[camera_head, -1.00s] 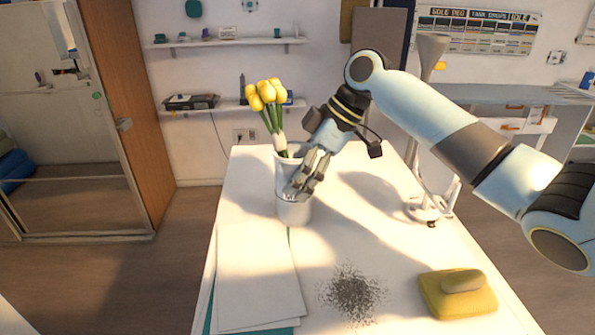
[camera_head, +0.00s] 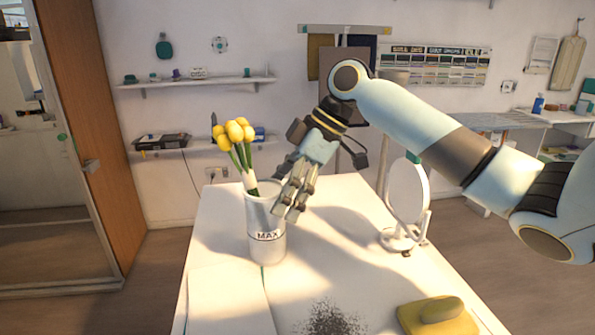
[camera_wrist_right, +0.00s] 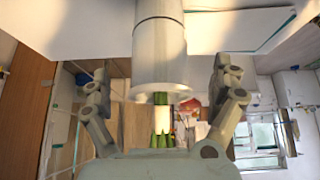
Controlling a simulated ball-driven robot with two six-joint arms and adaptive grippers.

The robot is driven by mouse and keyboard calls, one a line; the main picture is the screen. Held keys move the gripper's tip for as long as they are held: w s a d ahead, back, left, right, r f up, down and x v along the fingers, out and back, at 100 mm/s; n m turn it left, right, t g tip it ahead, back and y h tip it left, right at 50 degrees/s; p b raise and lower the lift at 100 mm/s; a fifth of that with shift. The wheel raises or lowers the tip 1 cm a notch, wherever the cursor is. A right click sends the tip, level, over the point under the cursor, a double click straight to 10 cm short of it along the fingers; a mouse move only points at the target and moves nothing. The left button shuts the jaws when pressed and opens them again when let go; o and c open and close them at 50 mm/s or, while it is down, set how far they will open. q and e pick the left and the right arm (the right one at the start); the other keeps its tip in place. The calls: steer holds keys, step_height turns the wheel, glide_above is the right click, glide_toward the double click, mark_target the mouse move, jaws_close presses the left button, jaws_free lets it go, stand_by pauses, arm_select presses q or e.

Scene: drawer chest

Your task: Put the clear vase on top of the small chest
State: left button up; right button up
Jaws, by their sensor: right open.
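The vase (camera_head: 267,232) is a pale, see-through cylinder with a "MAX" mark, standing upright on a white table. Yellow tulips (camera_head: 234,131) stand in it. My right gripper (camera_head: 290,207) is open, just right of the vase's upper part, and its fingers point down. In the right wrist view the vase (camera_wrist_right: 160,55) lies ahead, centred between the spread fingers of the gripper (camera_wrist_right: 160,75), with a gap on both sides. Green stems (camera_wrist_right: 162,135) show below its rim. My left gripper is out of view. I cannot identify a small chest in either view.
A round white mirror (camera_head: 408,192) stands on the table's right side. Papers (camera_head: 228,300) lie at the front left. A dark speckled patch (camera_head: 330,320) and a yellow sponge-like block (camera_head: 438,318) are at the front. Shelves (camera_head: 200,82) hang on the back wall.

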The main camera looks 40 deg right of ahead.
steer(key=b+v, duration=0.1)
steer(key=v, duration=0.6)
stand_by(0.4)
